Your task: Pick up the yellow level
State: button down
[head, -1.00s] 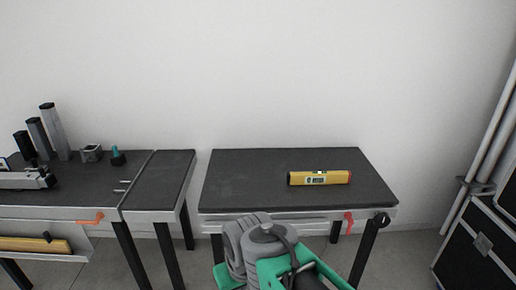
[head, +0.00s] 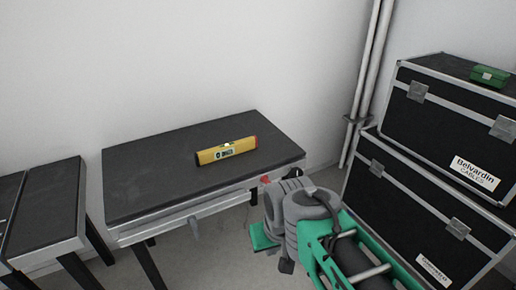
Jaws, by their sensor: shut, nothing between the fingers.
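The yellow level (head: 227,151) lies on the dark top of the small table (head: 150,186), towards its right part. It has a label on its front side and a reddish right end. Nothing covers it. My arm, grey and green, shows at the lower right of the head view, in front of the table and apart from the level. I cannot make out my gripper's fingers in this view.
Another dark-topped table (head: 62,203) stands at the left, with a gap between the two. Black flight cases (head: 420,185) are stacked at the right, with a green box (head: 489,76) on top. Pipes (head: 368,85) run up the wall. The tabletop around the level is clear.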

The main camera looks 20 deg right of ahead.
aim_at(210, 156)
jog(key=u, duration=0.2)
jog(key=i, duration=0.55)
jog(key=u, duration=0.95)
jog(key=i, duration=1.25)
jog(key=u, duration=0.65)
